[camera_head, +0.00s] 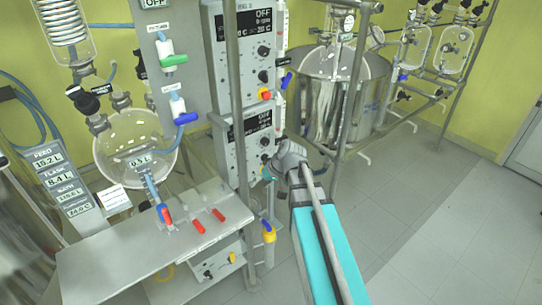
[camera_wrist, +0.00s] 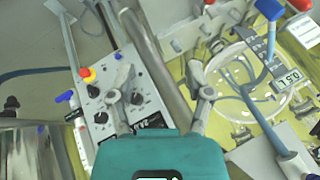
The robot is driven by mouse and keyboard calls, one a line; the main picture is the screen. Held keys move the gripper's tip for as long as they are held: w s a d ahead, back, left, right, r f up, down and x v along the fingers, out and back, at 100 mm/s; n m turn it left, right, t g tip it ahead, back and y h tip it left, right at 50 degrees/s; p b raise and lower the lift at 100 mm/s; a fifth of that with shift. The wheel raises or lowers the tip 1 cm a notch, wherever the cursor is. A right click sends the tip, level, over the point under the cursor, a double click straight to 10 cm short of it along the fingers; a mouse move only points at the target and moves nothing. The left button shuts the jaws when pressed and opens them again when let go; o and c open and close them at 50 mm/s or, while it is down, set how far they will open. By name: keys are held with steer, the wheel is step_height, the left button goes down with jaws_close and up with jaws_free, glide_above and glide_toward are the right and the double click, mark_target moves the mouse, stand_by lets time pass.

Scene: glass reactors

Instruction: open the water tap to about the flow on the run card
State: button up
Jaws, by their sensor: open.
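Several valve handles show, and I cannot tell for sure which is the water tap. On the upright panel in the head view are a green-handled tap (camera_head: 173,60) and, below it, a blue-handled tap (camera_head: 186,118). A yellow-and-blue handle (camera_head: 268,232) sits low beside the bench. A small white card (camera_head: 113,196) is by the readout; its text is too small to read. My gripper (camera_head: 272,170) is in front of the lower control box. In the wrist view my gripper (camera_wrist: 160,72) is open, its fingers apart, with nothing held; a grey pole passes between them in the picture.
The control boxes (camera_head: 250,135) carry black knobs and a red-yellow stop button (camera_wrist: 88,75). A round glass flask (camera_head: 135,135) labelled 0.5 L hangs over the steel bench (camera_head: 95,265), which has red handles (camera_head: 197,226). A steel vessel (camera_head: 330,85) stands behind. Floor at right is free.

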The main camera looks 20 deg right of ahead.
steer(key=s+a+f+g+h, duration=0.1)
steer(key=s+g+h, duration=0.1)
steer(key=s, duration=0.4)
steer(key=s+a+f+m+g+h, duration=0.1)
steer(key=s+f+h, duration=0.1)
steer(key=s, duration=0.4)
steer(key=shift+s+a+g+h, duration=0.15)
steer(key=shift+s+g+h, duration=0.25)
steer(key=shift+h, duration=0.3)
